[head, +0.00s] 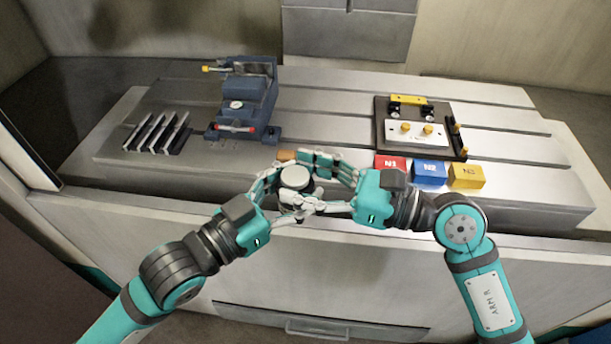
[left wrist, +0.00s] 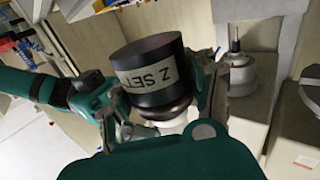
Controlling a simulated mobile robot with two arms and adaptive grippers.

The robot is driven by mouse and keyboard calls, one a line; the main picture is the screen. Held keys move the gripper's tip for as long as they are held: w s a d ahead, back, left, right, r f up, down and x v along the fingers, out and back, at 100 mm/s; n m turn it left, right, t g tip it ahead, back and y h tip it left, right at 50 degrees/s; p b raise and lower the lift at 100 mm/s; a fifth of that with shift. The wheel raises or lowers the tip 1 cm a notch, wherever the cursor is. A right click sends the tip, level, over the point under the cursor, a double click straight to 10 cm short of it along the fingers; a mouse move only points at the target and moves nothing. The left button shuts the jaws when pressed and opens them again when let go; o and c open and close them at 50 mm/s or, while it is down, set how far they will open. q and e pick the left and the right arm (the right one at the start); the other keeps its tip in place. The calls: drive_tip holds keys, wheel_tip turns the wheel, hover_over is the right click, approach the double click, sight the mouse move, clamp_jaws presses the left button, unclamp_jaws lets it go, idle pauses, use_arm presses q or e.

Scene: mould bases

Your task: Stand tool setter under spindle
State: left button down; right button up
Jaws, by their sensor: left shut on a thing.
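The tool setter (head: 295,177) is a short round piece with a pale top in the head view. In the left wrist view it is a black cylinder (left wrist: 152,75) with a pale label reading "Z SET", the rest cut off. My left gripper (head: 280,188) is shut on it, holding it in front of the machine table's front edge. My right gripper (head: 318,182) comes from the right with its fingers around the same place; whether they touch the setter is unclear. A grey stepped round holder with a thin tip (left wrist: 237,72), possibly the spindle and tool, shows in the left wrist view.
The slotted table (head: 330,105) carries a blue vise (head: 240,100), dark upright plates (head: 157,133) and a fixture plate (head: 415,132). Red (head: 390,166), blue (head: 429,173) and yellow (head: 466,177) blocks line its front edge. The middle of the table is clear.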

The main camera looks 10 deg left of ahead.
use_arm(q)
drive_tip(key=shift+r, duration=0.15)
use_arm(e)
drive_tip(key=shift+s, duration=0.15)
clamp_jaws()
use_arm(q)
drive_tip(key=c, duration=0.8)
unclamp_jaws()
use_arm(e)
drive_tip(key=shift+r, duration=0.1)
use_arm(q)
drive_tip(key=o, duration=0.5)
